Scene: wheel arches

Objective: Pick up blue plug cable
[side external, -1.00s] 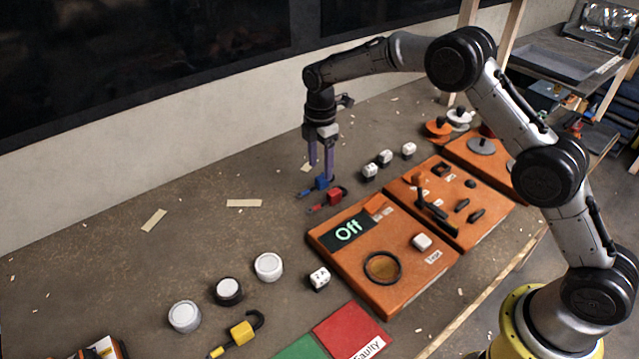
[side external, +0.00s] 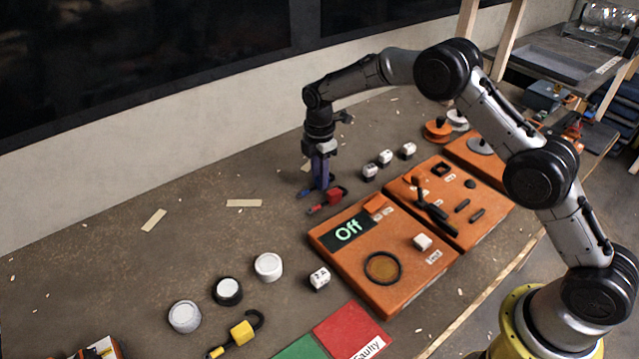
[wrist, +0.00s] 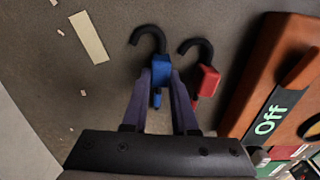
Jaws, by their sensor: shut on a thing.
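The blue plug cable (wrist: 160,72) has a blue block body and a black hooked end, and lies on the table. My gripper (wrist: 163,80) is shut on its blue body, one finger on each side. In the side external view my gripper (side external: 320,186) is down at table height and its fingers hide most of the blue plug; a bit of the blue cable (side external: 306,193) shows beside them. The red plug cable (wrist: 209,80) lies close to the right of my gripper, apart from it; it also shows in the side external view (side external: 333,195).
The orange panel (side external: 345,262) with the "Off" display stands to the right of the plugs. White dice (side external: 370,170) lie behind it. A yellow plug cable (side external: 241,331) and round caps (side external: 228,291) lie toward the front left. The table left of my gripper is mostly clear.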

